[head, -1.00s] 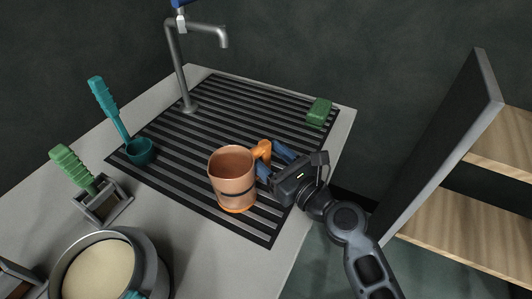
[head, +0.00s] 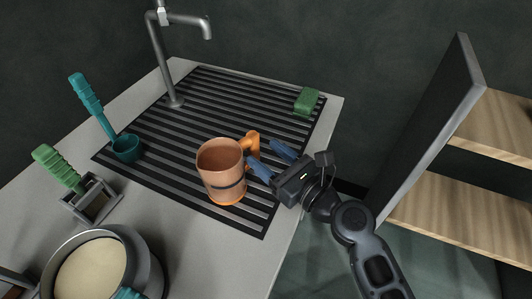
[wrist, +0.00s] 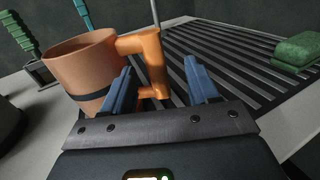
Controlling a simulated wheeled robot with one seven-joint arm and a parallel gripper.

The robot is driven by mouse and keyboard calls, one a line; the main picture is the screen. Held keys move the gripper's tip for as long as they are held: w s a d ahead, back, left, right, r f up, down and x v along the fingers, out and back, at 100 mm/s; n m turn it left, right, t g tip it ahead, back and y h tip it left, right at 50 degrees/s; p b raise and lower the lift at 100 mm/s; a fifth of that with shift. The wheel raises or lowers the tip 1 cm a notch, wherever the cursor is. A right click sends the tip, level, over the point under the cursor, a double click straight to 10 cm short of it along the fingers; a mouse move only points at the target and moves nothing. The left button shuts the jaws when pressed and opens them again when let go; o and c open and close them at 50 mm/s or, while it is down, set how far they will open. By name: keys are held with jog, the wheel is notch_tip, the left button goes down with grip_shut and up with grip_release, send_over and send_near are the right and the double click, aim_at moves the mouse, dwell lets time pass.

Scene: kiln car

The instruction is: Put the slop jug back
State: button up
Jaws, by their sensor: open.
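The slop jug (head: 222,172) is a terracotta-coloured jug with a dark band and an orange handle. It stands upright on the black slatted drain rack (head: 192,128). My gripper (head: 267,160) is open at its right, with its blue fingers pointing toward the handle. In the wrist view the jug (wrist: 85,75) is at left, and its handle (wrist: 154,65) shows between the two open fingers (wrist: 160,90). I cannot tell whether a finger touches the handle.
A tap (head: 165,60) rises behind the rack. A green sponge (head: 307,101) lies at the rack's right. A teal ladle (head: 125,147), a green-handled tool (head: 58,167) in a holder, and a pot (head: 145,265) stand left. An open cabinet door (head: 432,130) and wooden shelves (head: 475,215) are right.

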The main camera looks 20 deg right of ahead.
jog(key=shift+v, duration=0.85)
jog(key=shift+b+v, duration=0.55)
jog(key=shift+v, duration=3.4)
